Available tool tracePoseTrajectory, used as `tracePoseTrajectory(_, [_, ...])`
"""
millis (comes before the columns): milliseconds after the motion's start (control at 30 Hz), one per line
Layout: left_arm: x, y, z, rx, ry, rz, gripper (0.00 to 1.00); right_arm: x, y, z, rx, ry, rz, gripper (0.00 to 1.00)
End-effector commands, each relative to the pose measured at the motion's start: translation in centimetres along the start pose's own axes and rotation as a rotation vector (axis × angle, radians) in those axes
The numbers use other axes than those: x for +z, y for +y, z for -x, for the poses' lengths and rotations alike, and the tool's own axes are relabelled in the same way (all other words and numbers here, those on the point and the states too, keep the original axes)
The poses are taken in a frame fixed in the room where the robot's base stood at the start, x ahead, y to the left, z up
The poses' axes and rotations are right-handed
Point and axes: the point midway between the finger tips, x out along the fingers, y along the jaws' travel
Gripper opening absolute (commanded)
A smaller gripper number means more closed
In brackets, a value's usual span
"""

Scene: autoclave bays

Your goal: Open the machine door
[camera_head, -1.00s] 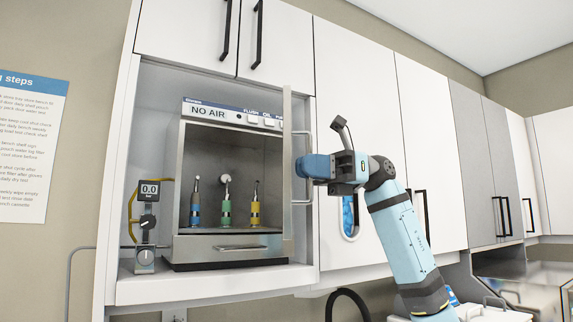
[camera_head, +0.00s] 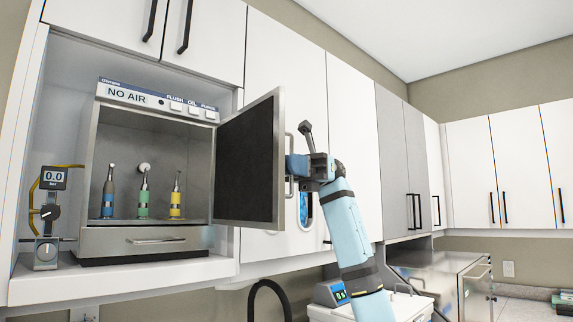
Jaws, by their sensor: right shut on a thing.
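The machine (camera_head: 150,165) is a steel box in a white cupboard niche, with a "NO AIR" panel (camera_head: 157,97) and buttons on top. Its door (camera_head: 249,162) is hinged on the right and stands swung out, with its dark inner face showing. Inside stand three handpieces: blue (camera_head: 108,197), green (camera_head: 144,199) and yellow (camera_head: 176,202). My right gripper (camera_head: 296,167) is shut on the door handle (camera_head: 289,158) at the door's outer edge; the door edge partly hides the fingertips. My left gripper does not show.
A gauge (camera_head: 53,179) reading 0.0 with knobs and a yellow hose stands left of the machine. A drawer (camera_head: 145,240) sits below the chamber. White cupboards (camera_head: 354,130) line the wall behind my right arm. A device with a lit display (camera_head: 340,294) stands below.

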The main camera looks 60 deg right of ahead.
Motion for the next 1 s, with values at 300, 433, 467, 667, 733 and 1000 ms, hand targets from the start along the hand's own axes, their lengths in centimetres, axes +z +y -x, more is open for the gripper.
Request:
tracePoseTrajectory(300, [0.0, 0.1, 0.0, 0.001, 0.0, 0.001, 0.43, 0.0, 0.0, 0.0, -0.001, 0.0, -0.001, 0.17])
tracePoseTrajectory(433, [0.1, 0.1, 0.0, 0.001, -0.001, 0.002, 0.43, 0.0, 0.0, 0.0, -0.001, 0.0, -0.001, 0.17])
tracePoseTrajectory(467, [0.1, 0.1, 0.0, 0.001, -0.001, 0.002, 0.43, 0.0, 0.0, 0.0, -0.001, 0.0, -0.001, 0.17])
tracePoseTrajectory(667, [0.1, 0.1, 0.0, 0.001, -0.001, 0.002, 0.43, 0.0, 0.0, 0.6, -0.002, 0.0, 0.0, 0.17])
tracePoseTrajectory(733, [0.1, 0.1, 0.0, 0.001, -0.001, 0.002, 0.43, 0.1, 0.0, 1.4, -0.003, -0.002, 0.0, 0.17])
tracePoseTrajectory(1000, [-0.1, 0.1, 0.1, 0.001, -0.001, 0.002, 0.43, 0.2, 0.0, 7.3, -0.004, -0.004, 0.0, 0.17])
